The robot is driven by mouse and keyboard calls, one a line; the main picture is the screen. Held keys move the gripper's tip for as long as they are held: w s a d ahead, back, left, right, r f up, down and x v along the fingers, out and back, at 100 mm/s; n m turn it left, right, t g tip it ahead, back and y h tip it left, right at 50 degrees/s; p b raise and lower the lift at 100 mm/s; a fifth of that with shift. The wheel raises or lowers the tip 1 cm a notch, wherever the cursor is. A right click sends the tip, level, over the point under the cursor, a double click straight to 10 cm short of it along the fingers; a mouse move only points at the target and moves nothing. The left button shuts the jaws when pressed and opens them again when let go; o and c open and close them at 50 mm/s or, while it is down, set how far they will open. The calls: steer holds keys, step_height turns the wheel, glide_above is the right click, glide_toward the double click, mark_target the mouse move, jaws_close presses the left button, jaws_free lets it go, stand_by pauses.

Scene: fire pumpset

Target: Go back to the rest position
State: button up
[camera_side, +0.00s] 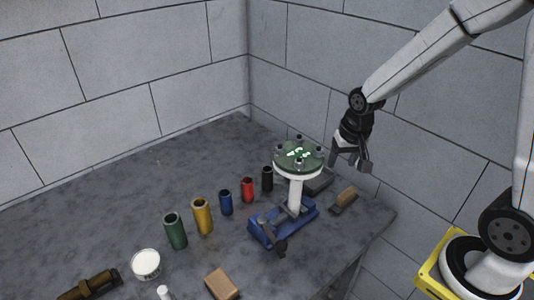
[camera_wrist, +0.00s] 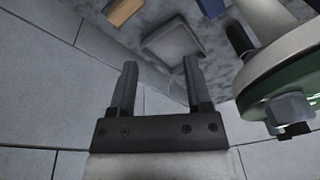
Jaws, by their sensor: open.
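My gripper (camera_side: 351,159) hangs in the air to the right of the round green-topped flange (camera_side: 300,157), apart from it. The wrist view shows its two fingers (camera_wrist: 158,82) spread with nothing between them. The flange sits on a white post (camera_side: 295,195) held in a blue vise (camera_side: 284,222) on the table. Several bolts stand around the flange's rim. Its edge shows close at the right of the wrist view, with a grey hex nut (camera_wrist: 290,112) below it.
A row of sleeves, green (camera_side: 175,231), yellow (camera_side: 203,217), blue (camera_side: 226,203), red (camera_side: 248,190) and black (camera_side: 267,179), stands left of the vise. A wood-topped brush (camera_side: 345,197) lies at the right. Walls stand close behind my gripper.

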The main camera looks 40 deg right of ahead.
steer(key=s+a+n, duration=0.5)
steer(key=s+n, duration=0.1)
steer(key=shift+s+a+t, duration=0.3)
steer(key=shift+s+a, duration=0.05)
